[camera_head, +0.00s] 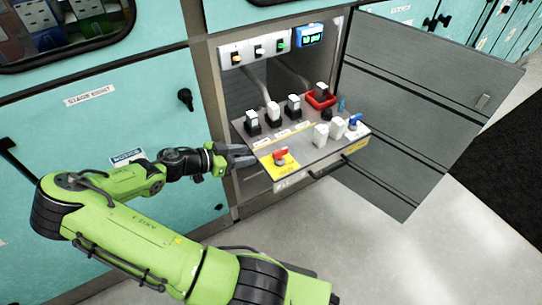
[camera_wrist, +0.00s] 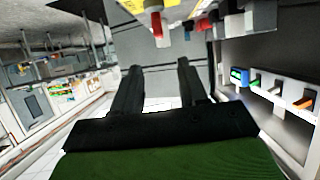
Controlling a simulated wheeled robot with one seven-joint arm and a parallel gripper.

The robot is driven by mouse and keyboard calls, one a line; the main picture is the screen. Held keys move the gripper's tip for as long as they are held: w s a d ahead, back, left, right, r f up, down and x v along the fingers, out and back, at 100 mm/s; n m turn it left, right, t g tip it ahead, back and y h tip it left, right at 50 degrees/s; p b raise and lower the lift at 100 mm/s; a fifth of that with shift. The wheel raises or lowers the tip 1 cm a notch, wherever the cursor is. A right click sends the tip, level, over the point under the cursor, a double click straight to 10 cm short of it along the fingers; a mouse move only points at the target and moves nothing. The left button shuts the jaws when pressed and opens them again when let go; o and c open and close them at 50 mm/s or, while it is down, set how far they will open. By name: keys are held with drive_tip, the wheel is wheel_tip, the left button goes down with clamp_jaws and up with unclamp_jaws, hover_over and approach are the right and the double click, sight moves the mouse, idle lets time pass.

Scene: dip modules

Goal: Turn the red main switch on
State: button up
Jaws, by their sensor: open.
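The red main switch (camera_head: 281,155) is a red handle on a yellow plate (camera_head: 284,170) at the front left corner of the pulled-out panel (camera_head: 318,158). In the wrist view the red handle (camera_wrist: 156,24) shows at the top, beyond the fingertips, with part of the yellow plate beside it. My gripper (camera_head: 249,155) is at the left edge of the panel, left of the switch and apart from it. In the wrist view my gripper (camera_wrist: 158,68) has its two dark fingers spread with nothing between them.
The panel also carries several black-and-white switches (camera_head: 273,112), a red-framed switch (camera_head: 320,94), white blocks (camera_head: 337,127) and a blue-handled knob (camera_head: 354,120). A blue display (camera_head: 310,34) is above. The grey cabinet door (camera_head: 420,110) stands open at right. Floor in front is clear.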

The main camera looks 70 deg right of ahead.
sight(279, 151)
drive_tip(key=b+x, duration=0.2)
drive_tip(key=x, duration=1.2)
drive_tip(key=shift+f+b, duration=0.15)
drive_tip(key=shift+b, duration=0.25)
clamp_jaws()
